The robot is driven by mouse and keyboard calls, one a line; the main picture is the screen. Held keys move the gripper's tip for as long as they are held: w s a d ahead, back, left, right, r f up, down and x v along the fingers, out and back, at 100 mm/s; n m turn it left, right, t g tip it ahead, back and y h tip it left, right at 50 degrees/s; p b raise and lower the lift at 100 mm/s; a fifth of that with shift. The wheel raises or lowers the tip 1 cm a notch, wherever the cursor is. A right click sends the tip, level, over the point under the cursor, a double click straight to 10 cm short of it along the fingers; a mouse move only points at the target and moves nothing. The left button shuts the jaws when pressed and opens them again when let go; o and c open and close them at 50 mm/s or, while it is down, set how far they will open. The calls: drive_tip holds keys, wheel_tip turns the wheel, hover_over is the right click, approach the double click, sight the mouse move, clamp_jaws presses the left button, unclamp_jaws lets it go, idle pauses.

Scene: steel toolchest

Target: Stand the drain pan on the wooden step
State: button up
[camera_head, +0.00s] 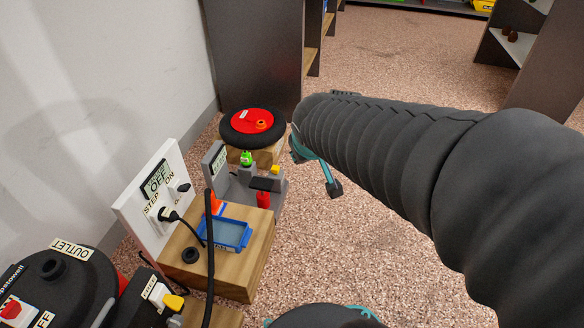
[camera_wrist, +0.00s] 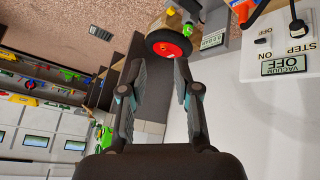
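A round black pan-like thing with a red middle (camera_head: 253,125) lies flat on a wooden block (camera_head: 268,154) at the back, by the wall. It also shows beyond my fingers in the wrist view (camera_wrist: 168,43). A shallow blue tray (camera_head: 226,234) sits on a larger wooden block (camera_head: 229,279) nearer to me. I cannot tell for sure which of the two is the drain pan. My gripper (camera_wrist: 161,68) is open and empty, its two fingers apart. In the head view my arm hides most of it; one finger (camera_head: 334,187) shows right of the round thing.
A grey fixture (camera_head: 244,186) with small coloured parts stands between the blocks. A white switch panel (camera_head: 158,195) reads OFF, with a cable plugged in. A black vacuum (camera_head: 52,279) stands at the lower left. Dark shelving (camera_head: 255,55) stands behind. The floor to the right is clear.

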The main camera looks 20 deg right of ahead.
drive_tip(key=s+a+r+g+y, duration=0.1)
drive_tip(key=s+a, duration=0.1)
drive_tip(key=s, duration=0.5)
drive_tip(key=s+a+r+m+y, duration=0.1)
drive_tip(key=s+a, duration=0.2)
drive_tip(key=s, duration=0.3)
drive_tip(key=shift+s+m+g, duration=0.3)
drive_tip(key=shift+s+g, duration=0.1)
wheel_tip(320, 180, up, 3)
drive_tip(key=p, duration=0.3)
drive_tip(key=shift+r, duration=0.1)
